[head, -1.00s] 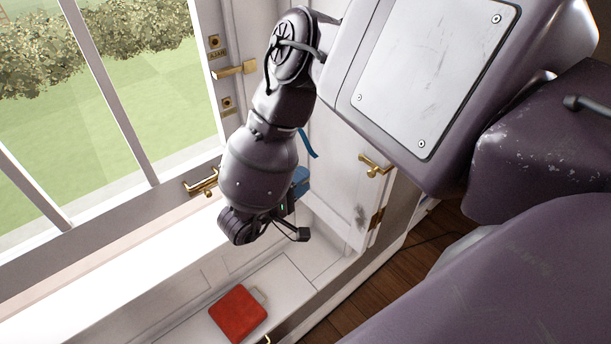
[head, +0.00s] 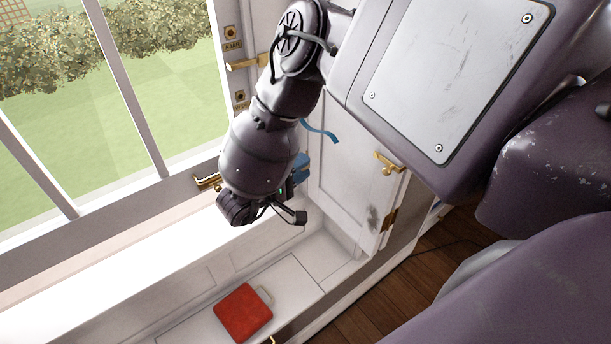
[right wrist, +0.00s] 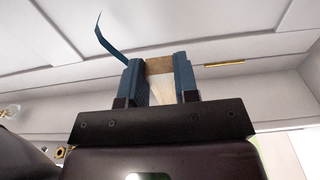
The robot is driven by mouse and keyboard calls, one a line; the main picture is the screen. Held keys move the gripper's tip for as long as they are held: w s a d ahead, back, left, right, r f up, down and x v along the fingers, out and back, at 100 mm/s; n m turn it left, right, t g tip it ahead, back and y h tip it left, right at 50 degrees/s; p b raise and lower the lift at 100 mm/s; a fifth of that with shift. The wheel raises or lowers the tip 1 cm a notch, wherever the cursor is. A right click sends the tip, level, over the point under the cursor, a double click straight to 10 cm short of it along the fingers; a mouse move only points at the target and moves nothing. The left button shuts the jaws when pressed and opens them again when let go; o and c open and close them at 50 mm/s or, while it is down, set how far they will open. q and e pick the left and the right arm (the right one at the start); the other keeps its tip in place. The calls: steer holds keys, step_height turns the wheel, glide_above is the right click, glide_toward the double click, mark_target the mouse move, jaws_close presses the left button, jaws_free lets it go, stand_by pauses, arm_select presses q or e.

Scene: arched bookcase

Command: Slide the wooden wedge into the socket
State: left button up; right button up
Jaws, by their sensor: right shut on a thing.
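My right gripper (head: 301,170) hangs in front of the white panelling, between the window and a white cabinet door, in the head view. In the right wrist view, its blue-padded fingers (right wrist: 160,64) are shut on the pale wooden wedge (right wrist: 161,86), whose darker brown end shows between the fingertips. A blue ribbon (right wrist: 106,42) sticks out beside the left finger there, and the ribbon also shows in the head view (head: 320,132). In the head view the wedge is hidden by my arm and gripper. I cannot make out a socket for certain. My left gripper is not in view.
Brass plates (head: 240,97) and a brass handle (head: 247,63) are on the window frame. A brass window latch (head: 206,183) is left of my arm. The cabinet door has a brass handle (head: 388,163). A red flat case (head: 243,312) lies on the white seat below.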

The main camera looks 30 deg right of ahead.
steer(key=shift+w+a+b, duration=0.15)
steer(key=shift+w+b, duration=0.25)
steer(key=shift+w, duration=0.4)
stand_by(0.6)
stand_by(0.8)
steer(key=shift+w, duration=0.55)
steer(key=shift+w+a+b, duration=0.2)
steer(key=shift+w+b, duration=0.5)
steer(key=shift+w, duration=0.1)
steer(key=shift+w+b, duration=0.4)
steer(key=shift+w, duration=0.2)
steer(key=o, duration=1)
steer(key=shift+c, duration=0.2)
